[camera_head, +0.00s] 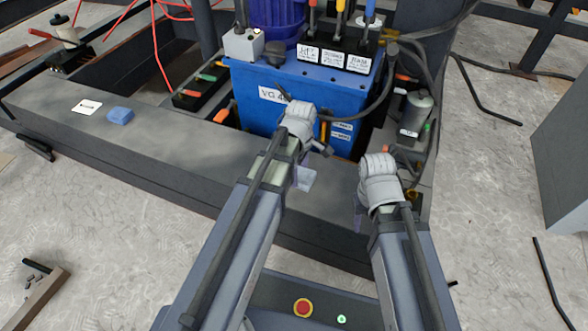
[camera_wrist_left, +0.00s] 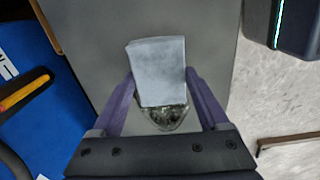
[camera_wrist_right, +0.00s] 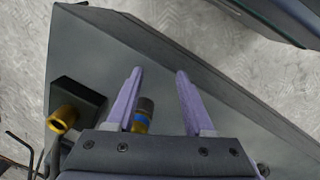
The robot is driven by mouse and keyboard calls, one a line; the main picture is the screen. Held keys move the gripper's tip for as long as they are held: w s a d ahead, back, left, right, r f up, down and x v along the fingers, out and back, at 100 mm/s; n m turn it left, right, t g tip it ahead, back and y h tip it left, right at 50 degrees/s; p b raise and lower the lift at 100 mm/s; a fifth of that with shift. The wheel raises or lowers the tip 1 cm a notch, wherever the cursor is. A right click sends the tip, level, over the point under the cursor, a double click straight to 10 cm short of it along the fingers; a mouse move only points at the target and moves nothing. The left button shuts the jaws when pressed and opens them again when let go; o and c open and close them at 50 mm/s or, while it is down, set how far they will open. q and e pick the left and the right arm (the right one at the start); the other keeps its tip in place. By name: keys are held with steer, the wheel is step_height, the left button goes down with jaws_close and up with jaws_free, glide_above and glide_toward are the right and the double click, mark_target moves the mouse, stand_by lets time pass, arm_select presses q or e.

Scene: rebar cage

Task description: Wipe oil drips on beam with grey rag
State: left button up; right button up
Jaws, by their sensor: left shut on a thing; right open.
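The grey rag (camera_wrist_left: 157,70) is a pale, flat folded piece between the purple fingers of my left gripper (camera_wrist_left: 160,74), which is shut on it. A corner of it shows in the head view (camera_head: 307,179), low over the beam (camera_head: 180,150). A dark, shiny oil patch (camera_wrist_left: 165,119) lies on the beam at the rag's near edge and between the fingers; the rag may cover part of it. I cannot tell whether the rag touches the beam. My right gripper (camera_wrist_right: 159,72) is open and empty above the beam's right end.
A blue power unit (camera_head: 300,95) with levers and hoses stands just behind the beam. A blue block (camera_head: 120,115) and a white card (camera_head: 87,107) lie on the beam's left part. A fitting with blue and yellow bands (camera_wrist_right: 143,108) stands near my right fingers.

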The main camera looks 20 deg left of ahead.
arm_select(q)
steer(key=shift+d, duration=0.2)
steer(key=shift+w+a+f, duration=0.1)
steer(key=shift+w+a, duration=0.1)
steer(key=shift+a, duration=1.65)
steer(key=shift+a, duration=0.1)
steer(key=shift+w+a, duration=0.15)
steer(key=shift+a, duration=1.5)
steer(key=shift+a, duration=0.1)
steer(key=shift+w+a, duration=0.2)
steer(key=shift+a, duration=1.4)
steer(key=shift+a, duration=0.1)
